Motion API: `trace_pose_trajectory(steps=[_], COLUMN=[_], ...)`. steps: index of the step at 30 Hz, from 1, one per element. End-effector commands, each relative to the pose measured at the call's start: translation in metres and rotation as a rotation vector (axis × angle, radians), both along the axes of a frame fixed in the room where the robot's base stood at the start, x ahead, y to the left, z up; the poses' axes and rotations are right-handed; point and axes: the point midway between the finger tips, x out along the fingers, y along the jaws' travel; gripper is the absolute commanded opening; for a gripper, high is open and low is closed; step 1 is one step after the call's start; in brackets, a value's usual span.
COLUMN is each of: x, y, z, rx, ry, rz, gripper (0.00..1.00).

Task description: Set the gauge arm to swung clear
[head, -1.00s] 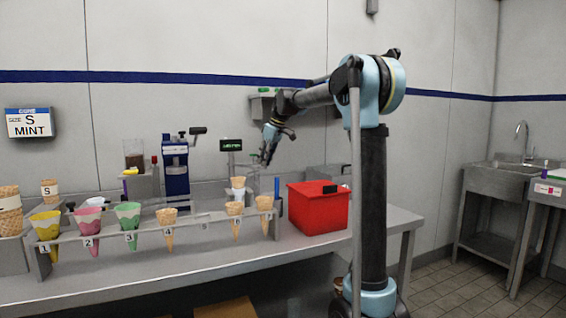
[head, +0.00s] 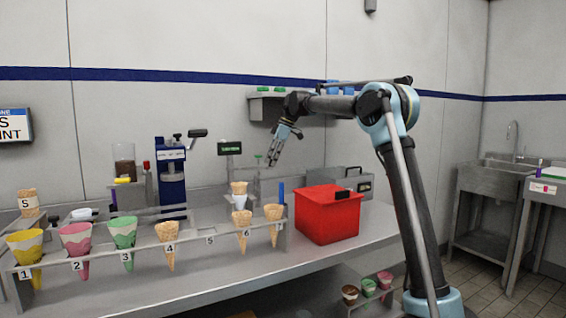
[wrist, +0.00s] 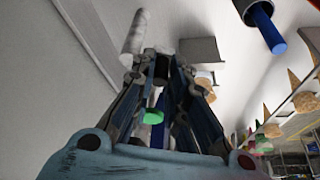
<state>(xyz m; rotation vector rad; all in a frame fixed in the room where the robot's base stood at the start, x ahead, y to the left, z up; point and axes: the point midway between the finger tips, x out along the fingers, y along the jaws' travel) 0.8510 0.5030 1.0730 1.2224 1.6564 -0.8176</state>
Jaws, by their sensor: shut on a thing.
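My gripper (head: 272,161) reaches down over the back of the counter, beside a slim post with a small green top (head: 258,158). In the wrist view my gripper's fingers (wrist: 166,68) are closed in around a dark block (wrist: 160,72). A green round knob (wrist: 153,117) shows between the fingers, closer to the palm. The dark block seems to be part of the gauge arm, but its shape and swing position are not clear. In the head view the gripped part is too small to make out.
A red box (head: 325,218) stands right of the gripper. The cone rack (head: 190,243) with several cones runs along the front, a blue post (head: 281,192) near its right end. A small display (head: 230,148) stands left of the gripper; a wall shelf (head: 268,104) is above.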

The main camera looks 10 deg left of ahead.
Motion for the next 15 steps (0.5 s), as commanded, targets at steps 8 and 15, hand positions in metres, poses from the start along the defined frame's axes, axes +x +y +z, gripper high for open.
trace_pose_trajectory(steps=[8, 15], x=[-0.004, -0.004], y=[0.015, 0.016], z=[0.000, 0.000], rx=[0.001, 0.001], ry=[0.001, 0.001], rz=[0.041, 0.043], gripper=[0.00, 0.00])
